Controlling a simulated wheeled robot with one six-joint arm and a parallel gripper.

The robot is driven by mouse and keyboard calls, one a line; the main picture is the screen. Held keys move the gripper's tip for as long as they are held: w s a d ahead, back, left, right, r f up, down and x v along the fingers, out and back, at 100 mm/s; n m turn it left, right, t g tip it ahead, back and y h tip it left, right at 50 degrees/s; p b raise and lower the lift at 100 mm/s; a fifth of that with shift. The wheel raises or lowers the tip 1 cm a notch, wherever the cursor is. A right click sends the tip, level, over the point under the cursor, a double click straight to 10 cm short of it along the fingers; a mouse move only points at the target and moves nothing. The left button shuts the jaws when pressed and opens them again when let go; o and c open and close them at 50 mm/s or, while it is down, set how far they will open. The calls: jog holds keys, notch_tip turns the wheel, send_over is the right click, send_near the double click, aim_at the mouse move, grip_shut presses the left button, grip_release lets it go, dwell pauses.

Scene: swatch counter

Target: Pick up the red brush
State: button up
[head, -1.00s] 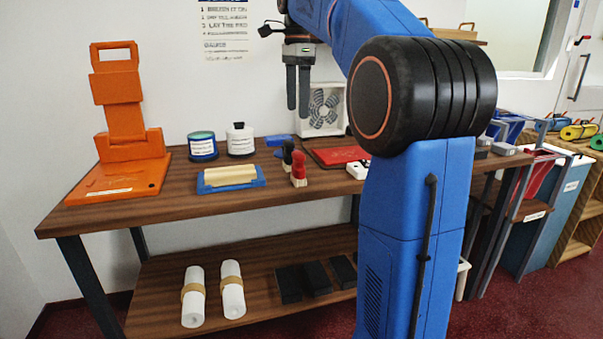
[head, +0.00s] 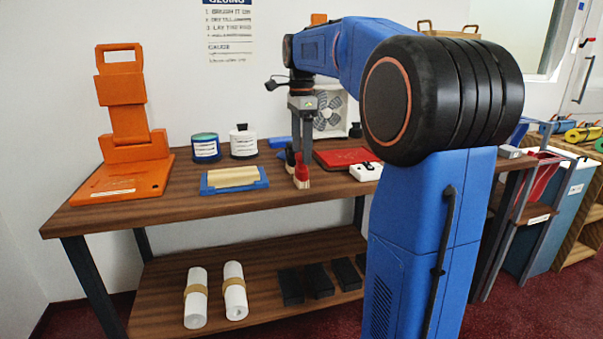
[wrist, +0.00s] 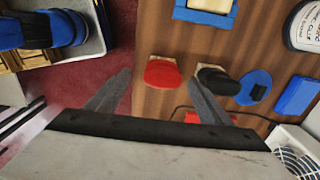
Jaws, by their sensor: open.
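The red brush (head: 301,173) stands upright on the brown worktable near its front middle, with a pale base. It also shows in the wrist view (wrist: 162,74), seen from above. The black brush (head: 290,156) stands just behind it, and shows to its right in the wrist view (wrist: 217,81). My gripper (head: 302,155) is open and points down, its fingers at the top of the red brush in the head view. In the wrist view my gripper (wrist: 158,77) has one finger on each side of the red brush. The right finger reaches toward the gap between the brushes. Contact cannot be told.
A blue tray with a cream block (head: 233,185) lies left of the brushes. A red panel (head: 340,157) and a white block (head: 366,171) lie to the right. Two jars and a fan (head: 329,116) stand behind. The front strip of the worktable (head: 250,207) is clear.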

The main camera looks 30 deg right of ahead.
aim_at(301, 170)
jog(key=shift+w+d+f, duration=0.1)
jog(key=shift+f, duration=1.2)
jog(key=shift+w+d+f, duration=0.1)
jog(key=shift+f, duration=1.2)
jog(key=shift+c, duration=0.5)
jog(key=c, duration=1)
